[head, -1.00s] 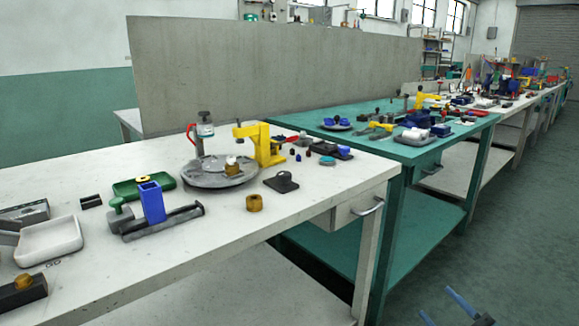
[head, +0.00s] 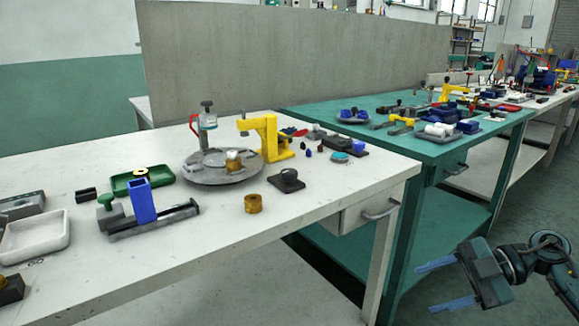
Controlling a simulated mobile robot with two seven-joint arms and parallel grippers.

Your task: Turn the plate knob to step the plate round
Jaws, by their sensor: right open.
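The round grey plate (head: 222,177) lies flat on the white table, with a white and brass piece (head: 234,160) on it. A knob with a dark top, perhaps the plate knob, cannot be told for certain; a dark-topped post (head: 207,120) with a red handle stands at the plate's back edge. A black knob on a dark base (head: 288,180) sits just right of the plate. My right gripper (head: 441,284) is at the lower right, open and empty, over the floor and well away from the plate. My left gripper is not in view.
A yellow press frame (head: 266,138) stands behind the plate's right side. A brass cylinder (head: 253,204) stands in front. A blue block (head: 144,201) on a grey rail and a green tray (head: 141,181) are at left. The white table's front right is clear.

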